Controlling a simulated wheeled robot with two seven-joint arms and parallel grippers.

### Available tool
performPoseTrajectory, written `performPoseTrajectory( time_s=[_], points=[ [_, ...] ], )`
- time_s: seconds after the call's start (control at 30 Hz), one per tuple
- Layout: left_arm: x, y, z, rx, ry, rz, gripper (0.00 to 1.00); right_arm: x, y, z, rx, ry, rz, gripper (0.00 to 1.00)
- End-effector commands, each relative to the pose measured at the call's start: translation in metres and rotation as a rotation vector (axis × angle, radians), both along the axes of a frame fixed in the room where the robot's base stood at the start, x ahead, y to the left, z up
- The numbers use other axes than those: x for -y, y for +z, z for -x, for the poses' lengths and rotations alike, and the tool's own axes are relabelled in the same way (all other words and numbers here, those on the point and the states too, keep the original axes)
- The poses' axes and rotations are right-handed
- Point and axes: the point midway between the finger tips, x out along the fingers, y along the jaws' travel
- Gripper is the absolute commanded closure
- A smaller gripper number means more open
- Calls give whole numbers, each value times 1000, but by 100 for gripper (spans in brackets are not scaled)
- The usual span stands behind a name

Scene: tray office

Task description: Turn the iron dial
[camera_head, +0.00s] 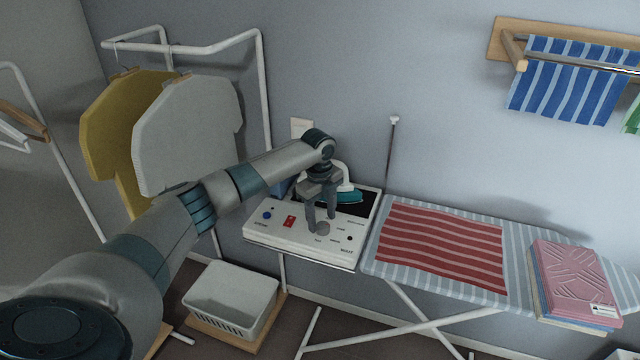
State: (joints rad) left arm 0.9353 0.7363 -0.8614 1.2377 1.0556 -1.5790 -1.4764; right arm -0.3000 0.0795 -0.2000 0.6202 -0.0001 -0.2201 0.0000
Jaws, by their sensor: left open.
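The iron station (272,231) is a white box with a sloped front panel at the left end of the ironing board. On its panel are a grey round dial (322,229), a red switch (290,221) and a blue button (267,215). The iron (346,190), white and teal, rests on the station's dark top, partly hidden by my gripper. My left gripper (320,227) points down at the dial with its jaws apart, one finger on either side of it. I cannot tell whether the fingers touch the dial. My right gripper is not in view.
The ironing board (372,262) carries a red striped cloth (440,245) and a folded pink stack (575,282). A white basket (230,293) stands below the station. Shirts (187,130) hang on a white rack at left. A thin pole (391,155) rises behind the board.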

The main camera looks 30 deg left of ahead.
Motion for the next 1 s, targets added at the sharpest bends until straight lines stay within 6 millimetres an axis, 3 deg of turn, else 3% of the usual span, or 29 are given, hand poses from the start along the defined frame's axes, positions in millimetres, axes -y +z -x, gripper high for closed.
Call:
performPoseTrajectory(
  time_s=[0.7,1.0],
  points=[
    [-2,131,7,5,0,0,50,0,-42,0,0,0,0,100],
    [-2,157,8,3,0,0,50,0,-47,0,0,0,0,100]
  ],
)
